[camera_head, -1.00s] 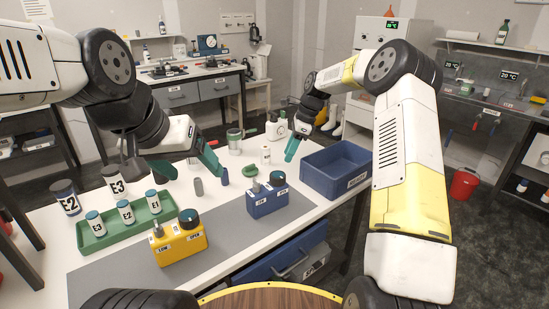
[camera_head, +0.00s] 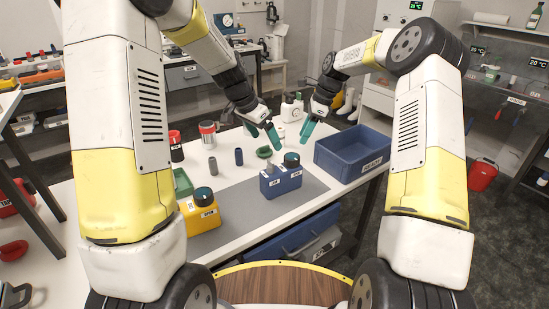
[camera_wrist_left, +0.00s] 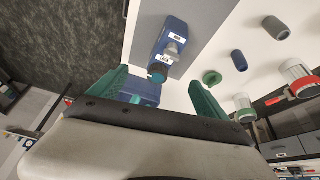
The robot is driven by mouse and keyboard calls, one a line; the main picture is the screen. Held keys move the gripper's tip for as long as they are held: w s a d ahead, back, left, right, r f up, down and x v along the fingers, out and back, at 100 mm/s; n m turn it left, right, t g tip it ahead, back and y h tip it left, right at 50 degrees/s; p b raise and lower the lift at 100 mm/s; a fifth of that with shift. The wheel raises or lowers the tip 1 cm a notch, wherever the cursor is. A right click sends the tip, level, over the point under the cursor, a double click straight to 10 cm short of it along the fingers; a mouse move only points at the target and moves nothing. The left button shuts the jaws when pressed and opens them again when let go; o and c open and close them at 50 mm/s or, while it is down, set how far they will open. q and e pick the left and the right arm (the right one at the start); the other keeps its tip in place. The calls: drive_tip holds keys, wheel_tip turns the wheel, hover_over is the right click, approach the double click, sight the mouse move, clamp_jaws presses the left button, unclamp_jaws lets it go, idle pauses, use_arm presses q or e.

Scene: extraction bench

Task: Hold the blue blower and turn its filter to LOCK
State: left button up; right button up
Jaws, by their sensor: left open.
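The blue blower (camera_head: 282,183) stands upright on the grey mat, with white labels on its front. Its filter, a round dark cap with a teal top (camera_head: 291,160), sits at the blower's right end. The blower (camera_wrist_left: 172,38) and filter (camera_wrist_left: 158,73) also show in the left wrist view, ahead of the fingers. My left gripper (camera_head: 263,138) is open and empty, behind and above the blower, apart from it. My right gripper (camera_head: 306,143) hangs behind and to the right of the blower, touching nothing; its finger gap is unclear. The filter's lock position is unreadable.
A yellow blower (camera_head: 199,215) stands at front left, partly behind my left arm. A blue bin (camera_head: 326,162) stands to the right.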

use_arm(q)
drive_tip(key=m, duration=0.2)
hover_over(280, 168)
drive_tip(key=s+a, duration=0.1)
drive_tip(key=a, duration=0.1)
drive_tip(key=shift+g, duration=0.4)
drive_tip(key=f, duration=1.1)
drive_tip(key=shift+s+f, duration=0.2)
drive_tip(key=shift+f, duration=0.05)
drive_tip(key=x, duration=0.7)
drive_tip(key=shift+w+d+f, duration=0.1)
drive_tip(key=shift+f, duration=0.15)
drive_tip(key=c, duration=1.9)
